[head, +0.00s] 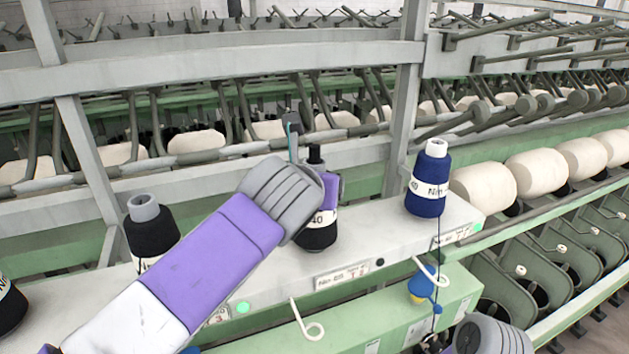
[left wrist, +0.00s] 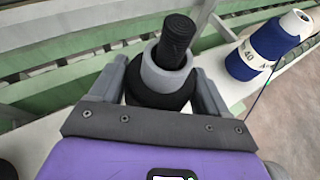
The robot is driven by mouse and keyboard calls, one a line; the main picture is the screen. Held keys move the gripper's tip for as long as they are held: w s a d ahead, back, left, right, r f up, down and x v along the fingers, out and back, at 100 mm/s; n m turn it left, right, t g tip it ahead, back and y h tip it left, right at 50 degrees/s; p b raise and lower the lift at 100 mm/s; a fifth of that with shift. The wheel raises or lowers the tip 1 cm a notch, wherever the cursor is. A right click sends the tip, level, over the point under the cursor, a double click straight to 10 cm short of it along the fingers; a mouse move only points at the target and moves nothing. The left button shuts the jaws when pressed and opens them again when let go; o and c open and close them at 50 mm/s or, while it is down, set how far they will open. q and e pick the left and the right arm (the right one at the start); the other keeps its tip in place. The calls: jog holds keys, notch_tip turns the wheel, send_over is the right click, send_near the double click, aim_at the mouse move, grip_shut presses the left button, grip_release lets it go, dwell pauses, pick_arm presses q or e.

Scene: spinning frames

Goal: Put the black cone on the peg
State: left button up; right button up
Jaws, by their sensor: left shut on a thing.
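The black cone (head: 317,236) with a white "40" label stands at the white rail, partly hidden by my left gripper. In the left wrist view, the black cone (left wrist: 160,98) sits between the two fingers of my left gripper (left wrist: 160,92), which is shut on it. A dark ribbed peg (left wrist: 176,34) sticks up through the cone's grey tube, so the cone is around the peg. The peg's tip (head: 315,153) also shows in the head view. I cannot tell whether the cone's base touches the rail. My right gripper (head: 490,338) is partly visible at the bottom right, its jaws hidden.
Another black cone (head: 152,232) stands to the left on the white rail (head: 375,235), and a blue cone (head: 428,180) to the right. A thin hook (head: 293,133) rises behind my left gripper. Wire guides (head: 305,325) and a blue-yellow part (head: 422,288) sit in front.

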pick_arm(q)
jog(key=shift+f, duration=0.15)
jog(key=o, duration=1.8)
jog(key=shift+f, duration=0.1)
jog(key=shift+s, duration=0.15)
jog(key=b+v, duration=0.1)
jog(key=v, duration=0.6)
jog(key=shift+s, duration=0.15)
